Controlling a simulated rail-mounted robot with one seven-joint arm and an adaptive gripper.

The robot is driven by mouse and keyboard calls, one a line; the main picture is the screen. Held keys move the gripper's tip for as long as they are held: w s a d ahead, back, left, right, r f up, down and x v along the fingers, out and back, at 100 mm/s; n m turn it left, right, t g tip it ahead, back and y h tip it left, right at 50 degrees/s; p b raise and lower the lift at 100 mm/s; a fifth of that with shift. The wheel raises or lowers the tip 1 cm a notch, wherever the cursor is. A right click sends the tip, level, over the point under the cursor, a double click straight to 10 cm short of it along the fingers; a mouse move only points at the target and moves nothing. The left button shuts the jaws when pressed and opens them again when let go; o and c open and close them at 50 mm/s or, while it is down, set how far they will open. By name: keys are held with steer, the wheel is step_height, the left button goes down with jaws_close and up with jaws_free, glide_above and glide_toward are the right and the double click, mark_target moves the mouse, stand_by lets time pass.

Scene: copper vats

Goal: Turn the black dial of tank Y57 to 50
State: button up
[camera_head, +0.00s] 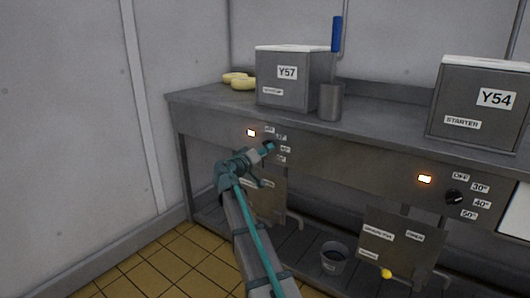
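Tank Y57 (282,91) is a grey metal box with a white lid, standing on the steel counter. Below it on the front panel is a small black dial (269,146), mostly hidden by my gripper. Labels run down the dial's right side; they look like OFF, 30, 40 and 50 (281,160), but are small. Where the dial points cannot be made out. My gripper (264,150) reaches up from below with its tip at the dial. I cannot tell whether it touches the dial or whether the fingers are open or shut.
A lit orange lamp (251,133) is left of the dial. Tank Y54 (483,104) stands at right, with its own black dial (454,197) and lamp (425,179) below. A metal cup (330,102) stands beside Y57. A bucket (334,257) sits on the lower shelf.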

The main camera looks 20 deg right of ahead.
steer(key=v, duration=1.2)
